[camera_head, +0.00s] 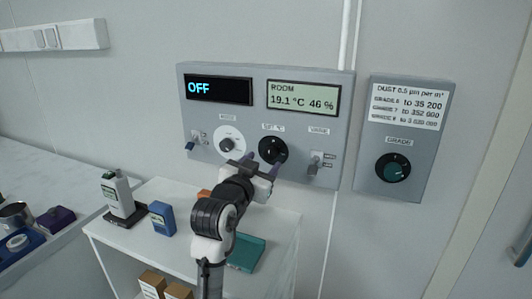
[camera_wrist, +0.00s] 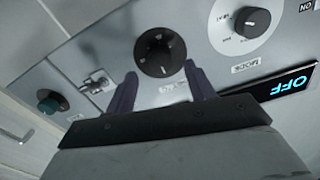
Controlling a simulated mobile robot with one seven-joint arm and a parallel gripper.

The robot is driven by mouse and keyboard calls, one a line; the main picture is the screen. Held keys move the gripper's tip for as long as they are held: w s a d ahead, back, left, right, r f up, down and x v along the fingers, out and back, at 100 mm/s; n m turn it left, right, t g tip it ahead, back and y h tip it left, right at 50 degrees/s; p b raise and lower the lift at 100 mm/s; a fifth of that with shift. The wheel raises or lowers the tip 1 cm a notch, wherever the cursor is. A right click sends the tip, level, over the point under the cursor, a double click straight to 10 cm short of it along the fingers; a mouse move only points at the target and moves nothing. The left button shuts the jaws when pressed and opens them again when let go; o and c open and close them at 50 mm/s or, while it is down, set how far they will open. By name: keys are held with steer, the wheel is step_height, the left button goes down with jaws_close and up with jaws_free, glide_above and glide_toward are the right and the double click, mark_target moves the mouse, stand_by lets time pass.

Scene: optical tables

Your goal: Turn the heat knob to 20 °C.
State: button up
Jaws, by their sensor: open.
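The black knob (camera_head: 272,150) under the "SET °C" label, the only one marked in °C, is on the grey wall panel (camera_head: 225,82). It also shows in the wrist view (camera_wrist: 156,50), upside down, with light marks on its face; its setting is too small to read. My gripper (camera_head: 262,165) is in front of the panel, just below and left of this knob in the head view. In the wrist view my gripper (camera_wrist: 160,74) is open, its purple fingers either side of the knob's lower part. I cannot tell whether they touch it.
The mode knob (camera_head: 228,144) on its white dial is close to the left. A toggle switch (camera_head: 314,163) is to the right. The left display (camera_head: 219,90) reads OFF; the room display (camera_head: 303,98) reads 19.1 °C, 46 %. A shelf (camera_head: 283,222) with boxes stands below.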

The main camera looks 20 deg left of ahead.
mark_target(269, 157)
steer(key=shift+w+p, duration=0.4)
steer(key=shift+w, duration=1.25)
steer(key=c, duration=1)
steer(key=shift+f+m+b, duration=0.15)
steer(key=shift+m+b, duration=0.15)
steer(key=shift+b, duration=0.2)
